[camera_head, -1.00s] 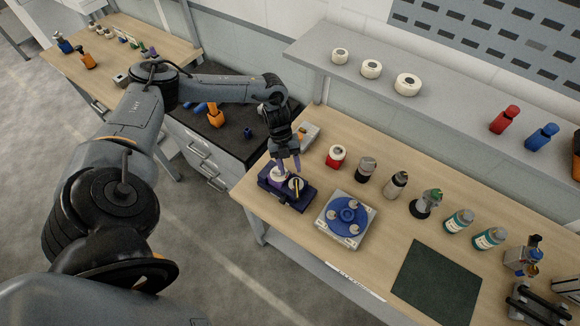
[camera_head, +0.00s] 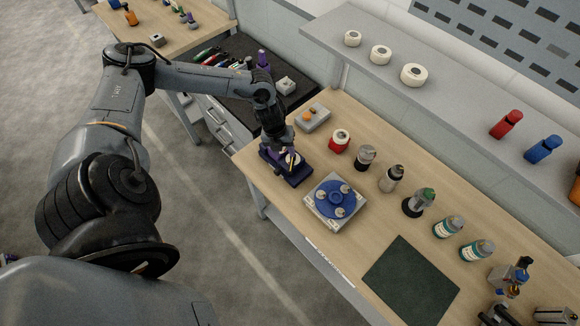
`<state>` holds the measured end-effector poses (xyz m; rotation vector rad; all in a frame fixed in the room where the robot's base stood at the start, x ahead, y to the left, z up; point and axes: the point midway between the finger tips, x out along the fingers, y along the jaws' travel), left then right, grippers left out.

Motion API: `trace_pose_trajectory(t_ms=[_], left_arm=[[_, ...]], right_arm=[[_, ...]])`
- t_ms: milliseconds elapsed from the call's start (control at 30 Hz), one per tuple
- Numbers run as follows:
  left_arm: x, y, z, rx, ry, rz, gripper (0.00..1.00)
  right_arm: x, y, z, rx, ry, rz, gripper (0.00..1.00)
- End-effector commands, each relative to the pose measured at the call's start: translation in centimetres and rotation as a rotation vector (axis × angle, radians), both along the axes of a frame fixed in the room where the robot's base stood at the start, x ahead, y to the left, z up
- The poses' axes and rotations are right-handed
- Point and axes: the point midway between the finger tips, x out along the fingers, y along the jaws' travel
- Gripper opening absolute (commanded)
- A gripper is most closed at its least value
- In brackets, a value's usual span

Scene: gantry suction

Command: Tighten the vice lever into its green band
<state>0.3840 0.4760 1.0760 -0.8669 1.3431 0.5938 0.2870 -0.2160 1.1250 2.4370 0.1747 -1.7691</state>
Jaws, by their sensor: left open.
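A dark purple fixture (camera_head: 297,179) with a pale round dial (camera_head: 293,159) on top sits at the near left end of the wooden bench. It appears to be the vice; its lever and green band are too small or hidden to make out. My left gripper (camera_head: 283,155) points down at the fixture, open, with its fingers at the left side of the dial. I cannot tell whether they touch anything. The gripper hides the left part of the fixture. My right gripper is not in view.
A grey box with an orange button (camera_head: 312,117) and a red container (camera_head: 340,141) stand behind the fixture. A grey block with a blue disc (camera_head: 335,201) is to its right. Several bottles line the bench. A dark green mat (camera_head: 411,283) lies clear at the front.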

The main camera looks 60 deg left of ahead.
Motion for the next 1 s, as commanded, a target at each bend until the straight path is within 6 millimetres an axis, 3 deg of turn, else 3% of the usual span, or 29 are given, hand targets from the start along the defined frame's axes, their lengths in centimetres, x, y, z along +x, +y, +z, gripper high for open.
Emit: trace_pose_trajectory(t_ms=[600,1000], left_arm=[[1.4,-1.1,-8.6,-0.003,0.001,0.001,0.46],[1.6,-1.2,-9.8,-0.002,0.001,0.0,0.46]], right_arm=[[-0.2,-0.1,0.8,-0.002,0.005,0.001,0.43],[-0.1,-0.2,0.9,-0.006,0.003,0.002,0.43]])
